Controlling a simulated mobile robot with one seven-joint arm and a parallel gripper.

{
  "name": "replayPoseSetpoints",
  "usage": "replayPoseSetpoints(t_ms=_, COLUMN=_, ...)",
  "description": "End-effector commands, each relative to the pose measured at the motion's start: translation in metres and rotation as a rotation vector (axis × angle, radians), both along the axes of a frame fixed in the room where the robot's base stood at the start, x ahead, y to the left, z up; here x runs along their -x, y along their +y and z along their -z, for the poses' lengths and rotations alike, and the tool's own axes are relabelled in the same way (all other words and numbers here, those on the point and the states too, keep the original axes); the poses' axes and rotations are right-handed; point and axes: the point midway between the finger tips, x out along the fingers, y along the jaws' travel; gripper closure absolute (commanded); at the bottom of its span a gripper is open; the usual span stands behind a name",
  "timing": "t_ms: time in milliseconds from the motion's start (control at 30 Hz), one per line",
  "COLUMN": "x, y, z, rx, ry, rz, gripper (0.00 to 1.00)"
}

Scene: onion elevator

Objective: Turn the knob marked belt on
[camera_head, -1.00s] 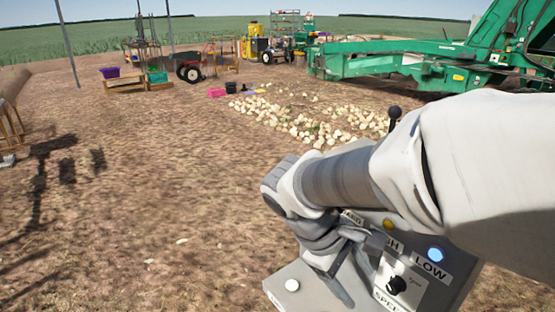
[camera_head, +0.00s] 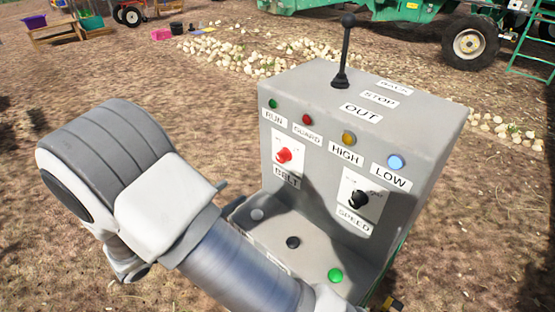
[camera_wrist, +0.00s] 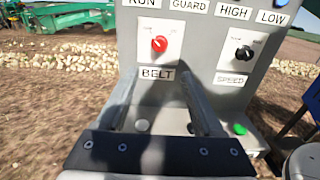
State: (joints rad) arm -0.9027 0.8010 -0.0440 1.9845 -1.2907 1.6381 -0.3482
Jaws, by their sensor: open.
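The belt knob (camera_head: 284,155) is red and sits on a white plate above the BELT label, on the upright face of a grey control box (camera_head: 438,122). The red belt knob also shows in the wrist view (camera_wrist: 159,43), above the space between the fingers. Its exact pointer setting is too small to read. My gripper (camera_wrist: 159,78) is open and empty, its two fingers reaching toward the panel on either side of the BELT label. It appears apart from the knob. In the head view my arm hides most of the gripper.
A black speed knob (camera_head: 357,200) sits right of the belt knob. Several lamps line the panel, with LOW (camera_head: 396,162) bright blue. A black lever (camera_head: 344,50) stands on top. A lower ledge has a green button (camera_head: 335,275) and a black button (camera_head: 293,242).

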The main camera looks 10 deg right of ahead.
Motion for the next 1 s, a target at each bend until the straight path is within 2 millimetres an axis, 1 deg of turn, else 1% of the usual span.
replayPoseSetpoints(t_ms=67, x=-0.003, y=-0.003, z=0.001, rx=0.007, ry=0.000, rz=-0.004, gripper=0.31)
replayPoseSetpoints(t_ms=167, x=-0.010, y=-0.014, z=0.000, rx=0.008, ry=-0.001, rz=-0.002, gripper=0.31)
replayPoseSetpoints(t_ms=267, x=-0.021, y=-0.030, z=0.000, rx=0.006, ry=0.001, rz=-0.001, gripper=0.31)
replayPoseSetpoints(t_ms=600, x=-0.062, y=-0.093, z=0.000, rx=0.005, ry=0.000, rz=0.001, gripper=0.31)
replayPoseSetpoints(t_ms=733, x=-0.076, y=-0.115, z=0.000, rx=0.005, ry=0.000, rz=0.001, gripper=0.31)
replayPoseSetpoints(t_ms=900, x=-0.089, y=-0.134, z=0.001, rx=0.005, ry=0.000, rz=-0.001, gripper=0.31)
replayPoseSetpoints(t_ms=1000, x=-0.094, y=-0.140, z=0.001, rx=0.004, ry=0.001, rz=-0.001, gripper=0.31)
